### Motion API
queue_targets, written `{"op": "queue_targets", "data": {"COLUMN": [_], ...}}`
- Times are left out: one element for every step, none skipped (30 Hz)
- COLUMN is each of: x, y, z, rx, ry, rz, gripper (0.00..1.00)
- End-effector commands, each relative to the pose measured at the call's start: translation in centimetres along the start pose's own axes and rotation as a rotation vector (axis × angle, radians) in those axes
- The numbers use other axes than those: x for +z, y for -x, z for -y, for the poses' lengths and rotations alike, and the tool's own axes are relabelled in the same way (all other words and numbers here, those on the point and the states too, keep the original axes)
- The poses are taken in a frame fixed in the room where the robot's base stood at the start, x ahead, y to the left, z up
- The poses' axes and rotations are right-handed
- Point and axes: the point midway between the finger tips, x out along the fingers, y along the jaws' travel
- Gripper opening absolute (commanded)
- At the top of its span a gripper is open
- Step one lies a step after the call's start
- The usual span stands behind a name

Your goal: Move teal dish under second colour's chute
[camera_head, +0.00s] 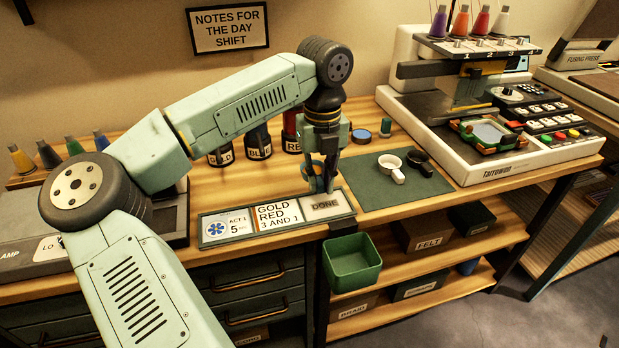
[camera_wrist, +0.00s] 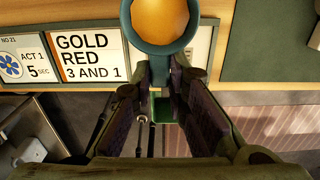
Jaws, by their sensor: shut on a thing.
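The teal dish (camera_wrist: 187,47) is a round cup with a handle and holds gold-orange contents in the wrist view. My gripper (camera_wrist: 160,80) is shut on its handle, with the bowl beyond the fingertips. In the head view my gripper (camera_head: 322,180) is above the bench near the card holder, and the dish is mostly hidden by the fingers. Behind it stand dark dispensers labelled GOLD (camera_head: 221,156), BLUE (camera_head: 259,146) and RED (camera_head: 292,143); the RED one is partly hidden by my arm. Their chutes cannot be made out.
The card (camera_head: 278,214) reads GOLD RED 3 AND 1, beside a DONE plate (camera_head: 325,205). A green bin (camera_head: 352,262) is at the bench front. An embroidery machine (camera_head: 420,115) stands right.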

Motion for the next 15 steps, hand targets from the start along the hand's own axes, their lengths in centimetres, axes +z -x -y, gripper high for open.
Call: {"op": "queue_targets", "data": {"x": [-0.1,-0.1,-0.1,-0.1,-0.1,0.0,0.0,0.0,0.1,0.2,0.3,0.4,0.5,0.6,0.7], "y": [0.1,0.1,0.1,0.1,0.1,0.0,-0.1,-0.2,-0.3,-0.4,-0.6,-0.8,-1.0,-1.1,-1.4], "z": [0.2,0.3,0.3,0.4,0.4,0.4,0.4,0.5,0.5,0.5,0.5,0.5,0.5,0.5,0.5], "rx": [0.0,0.0,0.0,0.0,0.0,0.0,0.0,0.0,-0.001,-0.001,-0.001,-0.001,0.0,0.0,-0.001], "ry": [0.0,0.001,0.002,0.003,0.003,0.003,0.004,0.004,0.004,0.003,0.003,0.003,0.002,0.002,0.002], "rz": [-0.001,-0.001,-0.001,-0.001,-0.001,-0.001,-0.001,-0.001,-0.001,-0.001,0.0,0.0,0.0,0.0,0.0], "gripper": [0.0,0.0,0.0,0.0,0.0,0.0,0.0,0.0,0.0,0.0,0.0,0.0,0.0,0.0,0.0]}}
